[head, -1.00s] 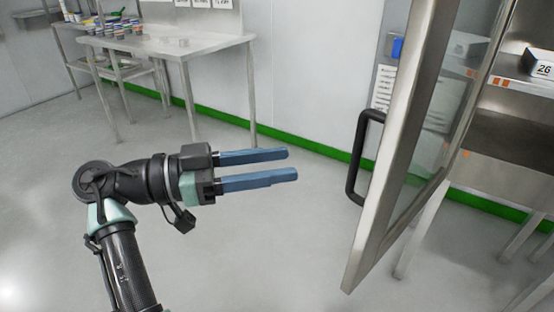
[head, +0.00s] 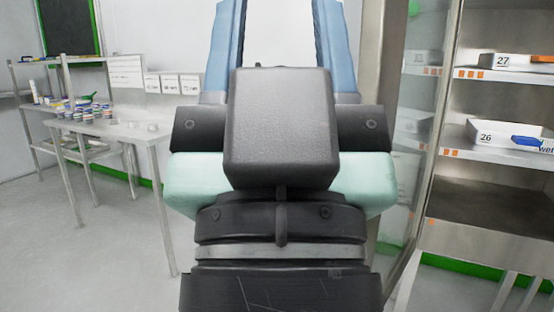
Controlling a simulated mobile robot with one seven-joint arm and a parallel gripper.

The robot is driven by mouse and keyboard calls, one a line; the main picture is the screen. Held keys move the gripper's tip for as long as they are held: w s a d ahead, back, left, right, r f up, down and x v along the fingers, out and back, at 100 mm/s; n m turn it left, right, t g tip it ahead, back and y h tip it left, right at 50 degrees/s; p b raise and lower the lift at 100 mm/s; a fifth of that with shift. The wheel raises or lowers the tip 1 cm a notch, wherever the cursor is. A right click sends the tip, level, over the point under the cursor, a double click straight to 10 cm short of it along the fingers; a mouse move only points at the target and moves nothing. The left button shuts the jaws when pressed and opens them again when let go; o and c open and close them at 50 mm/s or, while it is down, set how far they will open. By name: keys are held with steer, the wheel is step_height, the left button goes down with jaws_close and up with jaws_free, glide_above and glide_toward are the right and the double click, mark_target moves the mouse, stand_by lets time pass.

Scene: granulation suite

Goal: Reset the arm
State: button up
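My gripper (head: 281,20) fills the middle of the head view, close to the camera and pointing up and away. Its two blue fingers stand wide apart, with only pale wall showing between them. The fingertips run out of the top of the picture. My gripper's dark body and pale green housing hide the middle of the room and part of the cabinet door behind it.
A glass-panelled cabinet door (head: 428,120) stands open at right. Beside it, shelves hold a white bin marked 27 (head: 515,62) and one marked 26 (head: 500,135). A steel table (head: 130,131) stands at left, with several small containers (head: 80,110) near it. Floor is clear at lower left.

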step_height(320, 180, up, 37)
steer(key=p, duration=3.6)
steer(key=shift+w+f, duration=0.15)
steer(key=shift+w, duration=0.05)
